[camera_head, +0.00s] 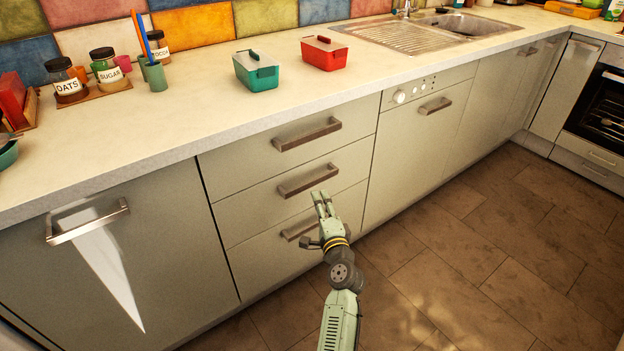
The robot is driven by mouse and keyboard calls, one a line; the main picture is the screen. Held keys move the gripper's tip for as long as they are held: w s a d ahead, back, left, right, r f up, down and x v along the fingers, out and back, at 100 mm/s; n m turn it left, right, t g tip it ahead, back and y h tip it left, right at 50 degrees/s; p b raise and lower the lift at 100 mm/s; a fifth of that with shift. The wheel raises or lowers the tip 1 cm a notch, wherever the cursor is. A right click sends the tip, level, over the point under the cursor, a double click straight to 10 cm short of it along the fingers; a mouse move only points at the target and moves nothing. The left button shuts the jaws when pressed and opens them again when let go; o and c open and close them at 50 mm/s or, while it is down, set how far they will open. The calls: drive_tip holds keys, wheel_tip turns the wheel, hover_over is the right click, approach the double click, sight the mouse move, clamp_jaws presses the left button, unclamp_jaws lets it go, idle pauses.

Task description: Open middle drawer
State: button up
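The middle drawer (257,201) is shut, its front flush with the drawers above and below. Its metal bar handle (308,180) is fully visible. My gripper (322,195) is in front of the drawer stack, with its fingertips just below the right part of the middle handle in the picture. The two fingers look close together, but the angle does not show whether they are open or shut. Nothing is seen between them, and contact with the handle cannot be told. My gripper and wrist partly cover the bottom drawer (265,247) and its handle (299,229).
The top drawer (245,162) is shut, with its handle (306,134) above. A dishwasher front (415,140) is to the right and a cabinet door (150,250) with a protruding handle (88,222) to the left. The tiled floor (455,275) is clear.

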sight(313, 184)
drive_tip(key=p+x, duration=0.1)
drive_tip(key=x, duration=0.8)
drive_tip(key=shift+w+a+r, duration=0.1)
drive_tip(key=shift+w+a, duration=0.1)
drive_tip(key=shift+w, duration=0.05)
clamp_jaws()
idle(0.4)
